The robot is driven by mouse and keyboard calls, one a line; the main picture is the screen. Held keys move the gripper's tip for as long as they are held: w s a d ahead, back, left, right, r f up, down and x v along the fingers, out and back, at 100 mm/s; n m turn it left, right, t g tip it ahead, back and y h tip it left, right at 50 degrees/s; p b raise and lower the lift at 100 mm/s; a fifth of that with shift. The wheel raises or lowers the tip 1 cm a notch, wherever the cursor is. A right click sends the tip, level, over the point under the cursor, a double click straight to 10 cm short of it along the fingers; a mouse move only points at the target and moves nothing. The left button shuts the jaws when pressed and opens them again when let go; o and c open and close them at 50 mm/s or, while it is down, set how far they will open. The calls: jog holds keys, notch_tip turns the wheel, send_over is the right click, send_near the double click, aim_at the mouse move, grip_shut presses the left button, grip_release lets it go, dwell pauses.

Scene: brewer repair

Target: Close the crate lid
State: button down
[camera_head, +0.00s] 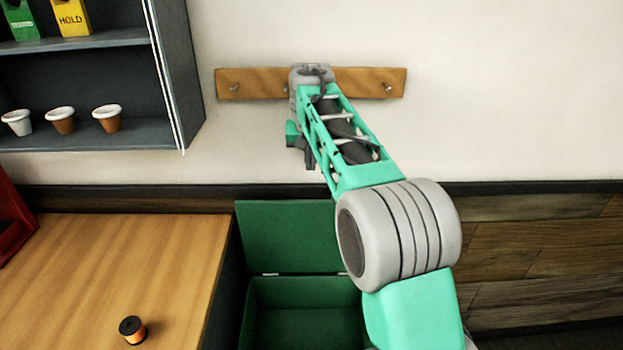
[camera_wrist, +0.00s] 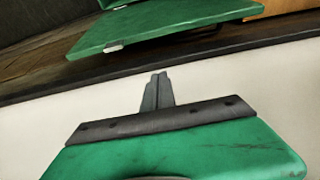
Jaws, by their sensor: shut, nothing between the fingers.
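The green crate (camera_head: 300,315) stands on the floor to the right of the wooden counter. Its green lid (camera_head: 285,235) is open, standing up at the crate's back edge against the wall. My arm hides the right part of the lid and crate. My gripper (camera_head: 310,163) is above the lid, in front of the white wall, apart from the lid. In the wrist view my gripper's dark fingers (camera_wrist: 156,90) are shut with nothing between them. A green panel, which looks like the lid (camera_wrist: 165,27), lies beyond the fingertips there.
A wooden counter (camera_head: 110,270) with an orange-and-black spool (camera_head: 132,329) is at left. A peg rail (camera_head: 370,82) is on the wall behind my wrist. A dark shelf (camera_head: 90,140) with small pots is at upper left. The wall at right is bare.

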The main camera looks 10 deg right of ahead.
aim_at(311, 182)
jog(key=x, duration=0.9)
jog(key=s, duration=0.4)
jog(key=shift+a+f+p, duration=0.1)
jog(key=shift+a+p, duration=0.25)
jog(key=shift+p, duration=0.05)
